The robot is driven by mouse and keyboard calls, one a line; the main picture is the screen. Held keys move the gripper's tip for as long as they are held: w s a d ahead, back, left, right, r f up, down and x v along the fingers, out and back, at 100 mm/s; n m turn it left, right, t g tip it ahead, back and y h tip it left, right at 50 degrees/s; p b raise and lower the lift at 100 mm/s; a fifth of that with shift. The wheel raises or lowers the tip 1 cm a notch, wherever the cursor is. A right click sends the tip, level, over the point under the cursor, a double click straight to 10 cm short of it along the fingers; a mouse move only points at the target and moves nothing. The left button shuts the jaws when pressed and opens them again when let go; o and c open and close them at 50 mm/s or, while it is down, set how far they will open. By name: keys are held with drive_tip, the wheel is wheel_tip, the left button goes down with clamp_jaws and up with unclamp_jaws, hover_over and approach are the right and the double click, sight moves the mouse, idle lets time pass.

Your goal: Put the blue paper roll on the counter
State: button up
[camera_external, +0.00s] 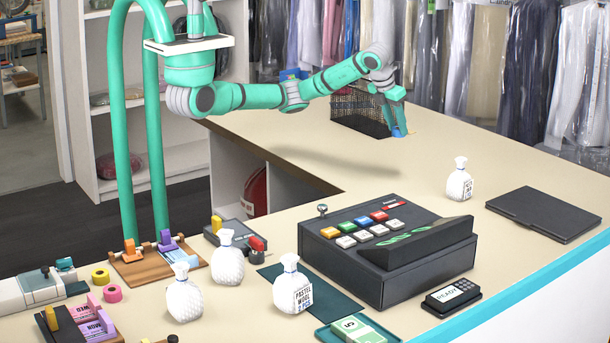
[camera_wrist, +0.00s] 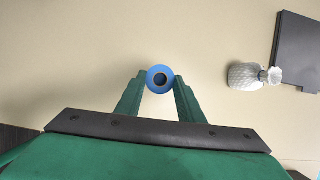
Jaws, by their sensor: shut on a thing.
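The blue paper roll (camera_wrist: 153,72) is between my two green fingers in the wrist view, with its dark core hole facing the camera. My gripper (camera_wrist: 160,82) is shut on it. In the outside view my gripper (camera_external: 398,128) points down at the far part of the counter (camera_external: 465,137), and a bit of blue shows at its fingertips. The roll is at or just above the counter top; I cannot tell whether it touches.
A wire basket (camera_external: 358,108) stands just left of my gripper. The cash register (camera_external: 385,250) is nearer the camera. Bare counter surrounds the roll.

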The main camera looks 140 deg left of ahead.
drive_tip(key=w+d+r+m+t, duration=0.1)
drive_tip(key=w+d+m, duration=0.3)
drive_tip(key=w+d, duration=1.85)
drive_tip(key=w+d+m+t, duration=0.15)
drive_tip(key=w+d, duration=0.25)
drive_tip(key=d, duration=1.1)
drive_tip(key=w+d+m, duration=0.2)
drive_tip(key=w+d, duration=0.2)
drive_tip(key=d, duration=1.1)
drive_tip(key=s+d+m+h, duration=0.1)
drive_tip(key=s+d, duration=0.3)
drive_tip(key=d, duration=0.5)
drive_tip(key=s+d+m+t, duration=0.1)
drive_tip(key=s+d+m, duration=0.15)
drive_tip(key=d, duration=0.65)
drive_tip(key=s+d+h, duration=0.1)
drive_tip(key=s+d, duration=0.3)
drive_tip(key=d, duration=0.5)
drive_tip(key=s+d+m, duration=0.1)
drive_tip(key=s+d, duration=0.3)
drive_tip(key=s, duration=0.4)
drive_tip(key=s+d+f+m+h, duration=0.1)
drive_tip(key=s+d+m, duration=0.1)
drive_tip(key=s+d, duration=0.3)
drive_tip(key=s+d+f+m, duration=0.1)
drive_tip(key=s+d, duration=0.3)
drive_tip(key=s, duration=0.8)
drive_tip(key=shift+s+d+m+t+h, duration=0.25)
drive_tip(key=shift+s+m+t+h, duration=0.05)
drive_tip(key=shift+m+t, duration=0.2)
